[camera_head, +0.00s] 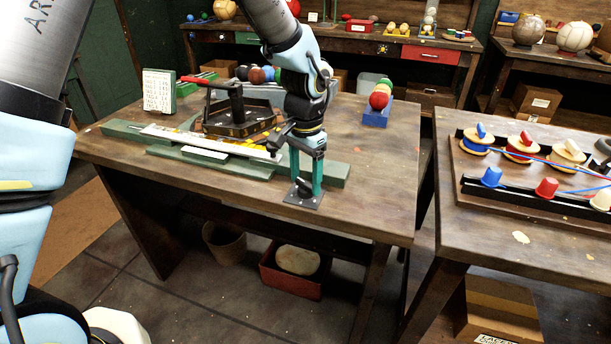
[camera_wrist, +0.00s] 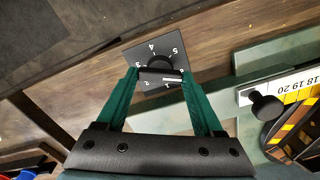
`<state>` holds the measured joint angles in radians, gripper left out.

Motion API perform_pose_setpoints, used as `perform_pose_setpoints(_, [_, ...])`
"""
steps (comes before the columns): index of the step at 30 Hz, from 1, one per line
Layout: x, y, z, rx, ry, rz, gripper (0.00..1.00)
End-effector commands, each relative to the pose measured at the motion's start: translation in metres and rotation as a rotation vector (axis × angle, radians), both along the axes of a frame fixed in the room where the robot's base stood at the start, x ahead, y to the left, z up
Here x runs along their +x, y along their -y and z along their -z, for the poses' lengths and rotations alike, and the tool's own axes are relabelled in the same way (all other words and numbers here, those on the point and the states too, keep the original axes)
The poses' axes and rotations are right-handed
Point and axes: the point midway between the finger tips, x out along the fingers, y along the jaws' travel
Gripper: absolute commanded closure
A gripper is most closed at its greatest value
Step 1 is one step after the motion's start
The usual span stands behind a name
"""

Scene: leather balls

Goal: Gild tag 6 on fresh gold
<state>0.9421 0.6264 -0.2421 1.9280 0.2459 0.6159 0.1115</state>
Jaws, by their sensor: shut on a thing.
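My gripper (camera_head: 305,180) has its two green fingers pointing down at a small black dial plate (camera_head: 290,198) on the near edge of the table. In the wrist view the fingertips (camera_wrist: 160,73) are shut on the black dial knob (camera_wrist: 159,62), from both sides. The dial plate (camera_wrist: 139,54) shows white digits, among them 5, 4, 2 and 1; the fingers hide part of it. A white mark lies close to the 1. A numbered strip (camera_head: 190,136) with white and yellow cells lies left of my gripper; its 18, 19, 20 end (camera_wrist: 300,88) shows in the wrist view.
A dark tray with a red-handled lever (camera_head: 222,84) stands behind the strip. A white printed card (camera_head: 158,90) stands at the back left. A blue rack (camera_head: 376,117) holds red and green balls. The right table carries colored cups and discs (camera_head: 521,147). The table front right is clear.

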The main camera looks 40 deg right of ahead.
Motion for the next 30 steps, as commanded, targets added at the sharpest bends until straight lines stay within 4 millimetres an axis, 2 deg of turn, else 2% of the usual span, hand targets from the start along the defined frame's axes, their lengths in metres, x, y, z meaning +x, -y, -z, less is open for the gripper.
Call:
perform_pose_setpoints(9, [0.0008, 0.0004, -0.0010, -0.002, 0.001, 0.079, 0.87])
perform_pose_setpoints(22, [0.0007, 0.0004, -0.0008, -0.002, 0.002, 0.088, 0.87])
perform_pose_setpoints(23, [0.0007, 0.0004, -0.0008, -0.002, 0.002, 0.088, 0.29])
perform_pose_setpoints(26, [0.0005, 0.0003, -0.0007, -0.001, 0.001, 0.088, 0.19])
perform_pose_setpoints(30, [0.0003, 0.0002, -0.0004, -0.001, 0.001, 0.087, 0.19])
